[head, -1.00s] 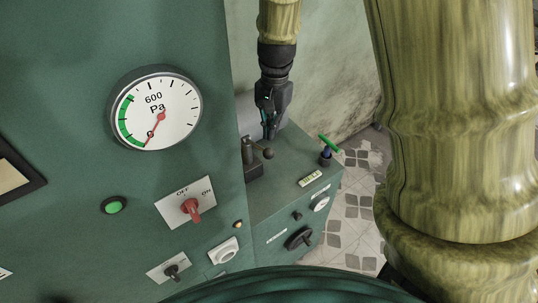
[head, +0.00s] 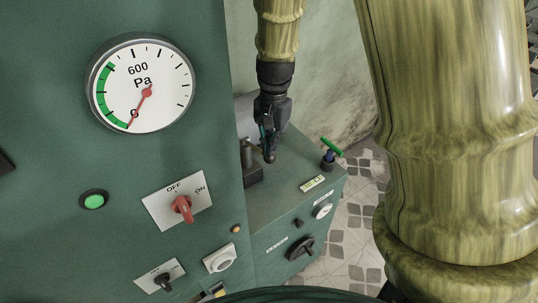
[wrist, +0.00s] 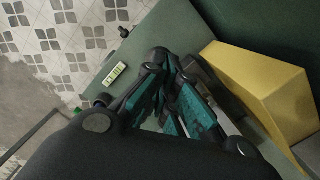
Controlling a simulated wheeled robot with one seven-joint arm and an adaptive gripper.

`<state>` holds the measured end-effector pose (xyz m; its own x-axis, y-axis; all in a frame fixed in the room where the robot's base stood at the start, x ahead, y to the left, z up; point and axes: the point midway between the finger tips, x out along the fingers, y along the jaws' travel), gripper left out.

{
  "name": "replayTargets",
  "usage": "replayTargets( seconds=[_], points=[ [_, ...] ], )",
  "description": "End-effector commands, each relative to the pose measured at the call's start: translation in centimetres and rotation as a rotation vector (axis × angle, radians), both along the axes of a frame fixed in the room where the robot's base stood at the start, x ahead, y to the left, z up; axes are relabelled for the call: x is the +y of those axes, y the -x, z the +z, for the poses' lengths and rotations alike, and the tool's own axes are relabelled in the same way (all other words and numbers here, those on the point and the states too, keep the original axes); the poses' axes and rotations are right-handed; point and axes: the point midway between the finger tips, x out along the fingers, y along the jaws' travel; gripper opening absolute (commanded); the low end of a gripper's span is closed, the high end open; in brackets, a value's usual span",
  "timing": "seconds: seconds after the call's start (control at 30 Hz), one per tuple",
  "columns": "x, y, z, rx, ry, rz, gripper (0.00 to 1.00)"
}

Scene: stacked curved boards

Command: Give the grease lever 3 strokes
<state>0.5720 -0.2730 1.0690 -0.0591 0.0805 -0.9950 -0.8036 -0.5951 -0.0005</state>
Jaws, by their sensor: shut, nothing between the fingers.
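The grease lever seems to be the small dark unit (head: 253,174) on top of the low green cabinet, with an upright metal cylinder (head: 247,153) and a dark ball knob (head: 269,158). My gripper (head: 267,151) points down at the knob in the head view, its fingers overlapping it or right above it. I cannot tell whether they touch. The fingers are shut with nothing between them. In the wrist view my gripper (wrist: 165,75) fills the middle and hides most of the lever.
A green T-handle (head: 331,147) stands at the cabinet's far right corner, near a small label (head: 312,183). The tall green panel carries a gauge (head: 140,84) and a red switch (head: 182,208). A yellow block (wrist: 255,90) is right of my fingers in the wrist view.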

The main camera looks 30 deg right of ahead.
Motion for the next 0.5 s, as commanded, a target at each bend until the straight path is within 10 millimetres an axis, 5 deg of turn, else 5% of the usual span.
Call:
replayTargets(
  seconds=[0.5],
  points=[
    [0.0,0.0,-3.3,0.002,-0.001,-0.001,0.0]
  ],
)
